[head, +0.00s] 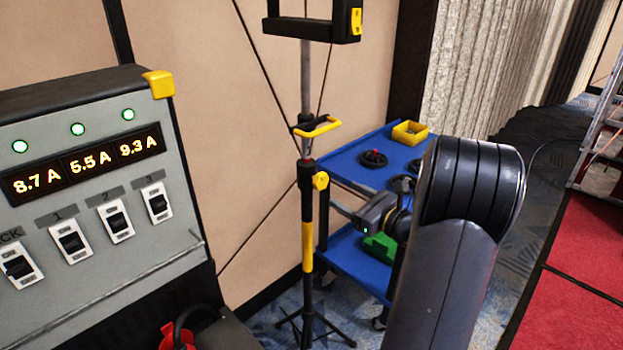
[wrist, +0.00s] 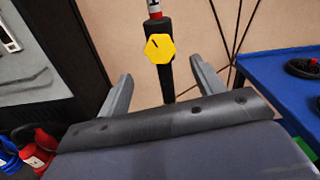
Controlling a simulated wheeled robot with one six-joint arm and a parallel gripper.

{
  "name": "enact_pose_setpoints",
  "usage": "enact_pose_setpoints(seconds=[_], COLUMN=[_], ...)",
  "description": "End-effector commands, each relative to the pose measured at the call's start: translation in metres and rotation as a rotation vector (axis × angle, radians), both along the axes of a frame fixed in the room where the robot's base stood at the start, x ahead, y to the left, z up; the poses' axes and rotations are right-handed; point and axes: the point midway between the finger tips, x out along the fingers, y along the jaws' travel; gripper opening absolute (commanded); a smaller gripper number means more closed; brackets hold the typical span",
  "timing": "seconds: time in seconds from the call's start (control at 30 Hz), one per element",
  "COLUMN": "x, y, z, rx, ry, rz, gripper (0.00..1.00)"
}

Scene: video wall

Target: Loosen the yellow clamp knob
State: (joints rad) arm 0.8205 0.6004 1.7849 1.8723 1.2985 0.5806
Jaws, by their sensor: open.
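The yellow clamp knob (head: 320,181) sits on the black and yellow stand pole (head: 307,240) in the head view. In the wrist view the yellow knob (wrist: 159,48) is a faceted disc with a short dark mark, facing me on the dark pole (wrist: 166,80). My gripper (wrist: 160,82) is open, with one finger on each side of the pole in the picture. The knob shows above and between the fingertips, and nothing is held.
A blue cart (head: 345,165) with a yellow bin (head: 410,132) stands right of the pole. A grey power panel (head: 90,180) with lit readouts is at left. A yellow handle (head: 318,127) juts from the pole above the knob. Red flooring (head: 590,250) lies at right.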

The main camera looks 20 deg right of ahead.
Motion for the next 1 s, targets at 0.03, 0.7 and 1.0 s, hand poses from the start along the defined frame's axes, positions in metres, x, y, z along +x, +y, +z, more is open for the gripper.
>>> enact_pose_setpoints(seconds=[0.03, 0.7, 1.0], x=[0.009, 0.087, 0.087], y=[0.005, 0.032, 0.032], z=[0.000, 0.000, 0.000], rx=[0.000, 0.000, 0.000], ry=[0.001, 0.001, 0.000], rz=[0.006, 0.002, 0.001], gripper=[0.64, 0.64, 0.55])
